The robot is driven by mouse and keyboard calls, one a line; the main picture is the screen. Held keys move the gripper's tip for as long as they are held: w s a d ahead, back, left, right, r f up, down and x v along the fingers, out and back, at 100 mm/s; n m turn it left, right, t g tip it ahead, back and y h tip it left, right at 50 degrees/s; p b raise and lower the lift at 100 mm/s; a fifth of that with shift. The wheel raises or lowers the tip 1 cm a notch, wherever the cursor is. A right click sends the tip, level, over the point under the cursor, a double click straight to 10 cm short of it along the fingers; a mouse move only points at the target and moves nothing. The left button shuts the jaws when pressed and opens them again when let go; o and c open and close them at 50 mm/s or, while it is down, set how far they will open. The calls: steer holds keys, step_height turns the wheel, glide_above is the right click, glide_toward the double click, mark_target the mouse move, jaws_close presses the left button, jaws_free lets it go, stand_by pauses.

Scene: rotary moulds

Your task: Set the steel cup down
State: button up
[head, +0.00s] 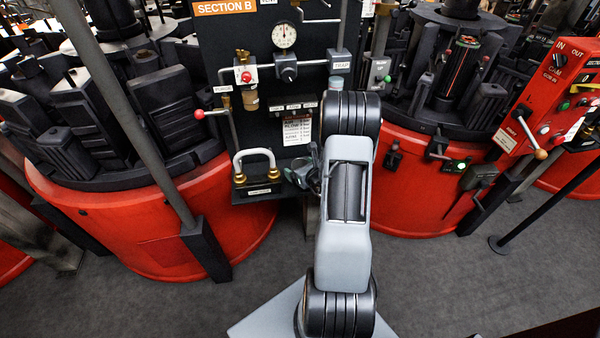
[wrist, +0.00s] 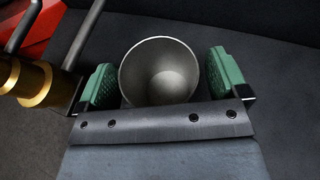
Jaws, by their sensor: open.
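The steel cup (wrist: 160,72) is in the wrist view, its round open mouth facing the camera, and it looks empty. My gripper (wrist: 158,82) has its two green pads on either side of the cup. In the head view my gripper (head: 305,174) is small and dark beside the valve panel, partly behind my arm. I cannot make out the cup there.
Brass fittings (wrist: 30,82) with a grey pipe are close to the left pad. Red mould drums (head: 150,235) stand both sides; grey floor is open in front.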

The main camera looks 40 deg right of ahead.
steer(key=shift+w, duration=0.1)
steer(key=c, duration=1.1)
steer(key=shift+r, duration=0.1)
